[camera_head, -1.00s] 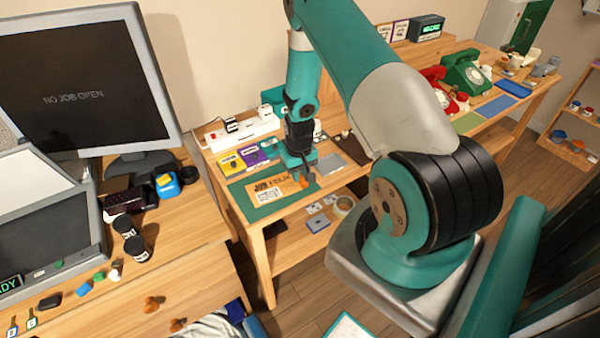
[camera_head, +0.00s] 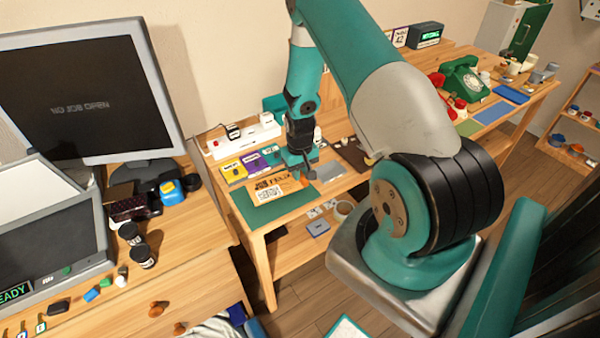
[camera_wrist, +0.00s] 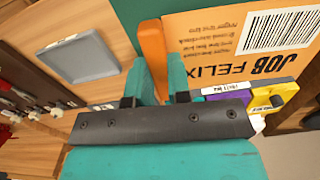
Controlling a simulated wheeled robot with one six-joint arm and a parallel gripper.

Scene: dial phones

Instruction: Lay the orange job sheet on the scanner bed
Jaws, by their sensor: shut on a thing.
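The orange job sheet (camera_head: 268,189) is a tan-orange card with black print and a code block. In the wrist view the sheet (camera_wrist: 222,42) shows "JOB FELIX" and a barcode. My gripper (camera_head: 298,173) is shut on its orange tab, which stands between the fingers (camera_wrist: 154,78) in the wrist view. The sheet appears slightly above the green mat (camera_head: 262,215) on the wooden bench. The scanner (camera_head: 50,242) is the dark grey device at the far left with a lit "READY" display. I cannot clearly tell its bed from its lid.
A monitor (camera_head: 90,95) stands behind the scanner. A grey tray (camera_head: 329,170) lies right of my gripper. A gap separates bench and desk.

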